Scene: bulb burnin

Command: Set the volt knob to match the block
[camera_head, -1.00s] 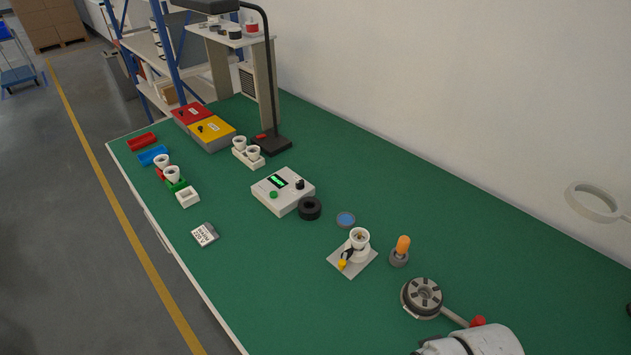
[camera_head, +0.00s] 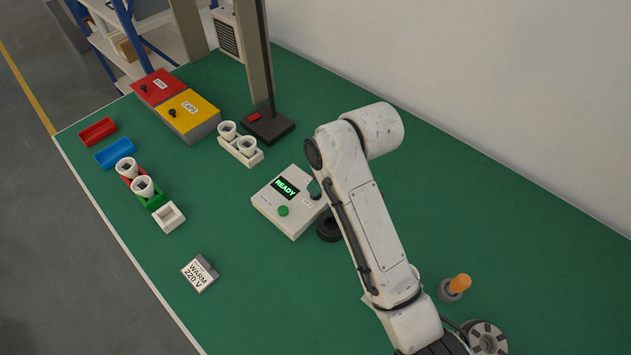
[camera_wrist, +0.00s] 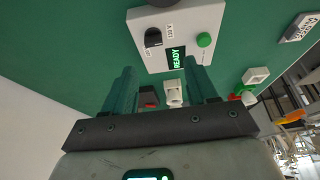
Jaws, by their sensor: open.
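The block (camera_head: 199,274) lies on the bench and its label reads "WARM 220 V". It also shows at the upper right of the wrist view (camera_wrist: 299,27). The white control box (camera_head: 272,211) has a lit "READY" screen and a green button. In the wrist view the black volt knob (camera_wrist: 153,38) sits on the box beside the screen, with small labels around it; one seems to read "110 V". Its exact pointer setting is too small to tell. My gripper (camera_wrist: 160,74) is open and empty, apart from the knob, which lies beyond the fingertips. In the head view my arm hides the gripper.
A black ring (camera_head: 328,229) stands beside the box, partly behind my arm. A two-cup holder (camera_head: 251,160), red and yellow boxes (camera_head: 190,118) and a lamp base (camera_head: 268,125) stand farther back. An orange bulb (camera_head: 459,284) is at right. Bench between block and box is clear.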

